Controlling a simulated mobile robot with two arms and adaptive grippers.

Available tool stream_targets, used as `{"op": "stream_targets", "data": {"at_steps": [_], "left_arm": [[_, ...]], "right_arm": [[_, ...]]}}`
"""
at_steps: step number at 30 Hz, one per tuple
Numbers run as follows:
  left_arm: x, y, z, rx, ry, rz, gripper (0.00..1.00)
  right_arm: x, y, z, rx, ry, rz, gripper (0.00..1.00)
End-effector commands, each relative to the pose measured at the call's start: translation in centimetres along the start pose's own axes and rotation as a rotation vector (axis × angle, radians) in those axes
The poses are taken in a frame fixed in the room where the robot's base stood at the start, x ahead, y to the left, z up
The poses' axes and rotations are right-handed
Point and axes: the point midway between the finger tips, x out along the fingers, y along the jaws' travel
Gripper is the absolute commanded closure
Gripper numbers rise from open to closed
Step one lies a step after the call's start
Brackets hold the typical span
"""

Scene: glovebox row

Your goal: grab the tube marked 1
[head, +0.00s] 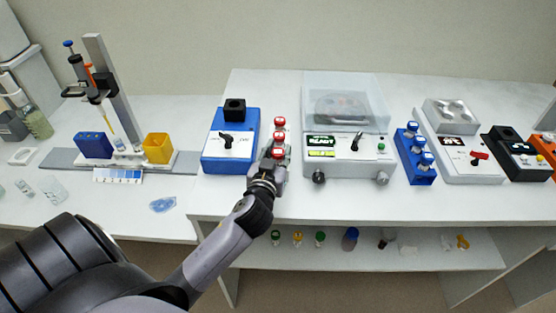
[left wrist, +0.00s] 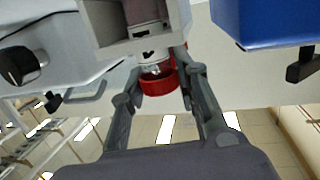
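Several red-capped tubes stand in a row at the middle of the bench in the head view; the far one (head: 279,121) and the one before it (head: 278,136) show clearly. My left gripper (head: 274,157) is at the near end of this row and partly hides it. In the left wrist view, my left gripper (left wrist: 159,75) has its fingers on both sides of a red cap (left wrist: 159,83), close to it. Whether they press on it cannot be told. A grey block (left wrist: 143,20) stands right behind that tube. No number on the tubes is legible. My right gripper is not in view.
A blue switch box (head: 231,142) stands close left of the row, and a centrifuge (head: 345,150) close right. A shelf below (head: 340,249) holds several small bottles.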

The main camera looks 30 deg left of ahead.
Motion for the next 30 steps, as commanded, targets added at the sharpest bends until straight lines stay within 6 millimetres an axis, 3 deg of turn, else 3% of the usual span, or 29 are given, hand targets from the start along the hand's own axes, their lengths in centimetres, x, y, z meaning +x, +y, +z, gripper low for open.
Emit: {"op": "stream_targets", "data": {"at_steps": [9,20,26,30], "left_arm": [[0.0,0.0,0.0,0.000,0.000,0.000,0.95],[-0.1,0.0,-0.6,-0.001,0.003,0.000,0.95],[-0.4,0.0,-3.0,-0.002,0.005,0.000,0.95],[-0.8,0.0,-5.8,-0.003,0.007,0.000,0.95]], "right_arm": [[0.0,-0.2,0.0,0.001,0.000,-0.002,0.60],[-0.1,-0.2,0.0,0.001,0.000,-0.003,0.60],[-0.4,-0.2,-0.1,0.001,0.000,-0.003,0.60],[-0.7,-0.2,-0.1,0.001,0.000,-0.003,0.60]]}}
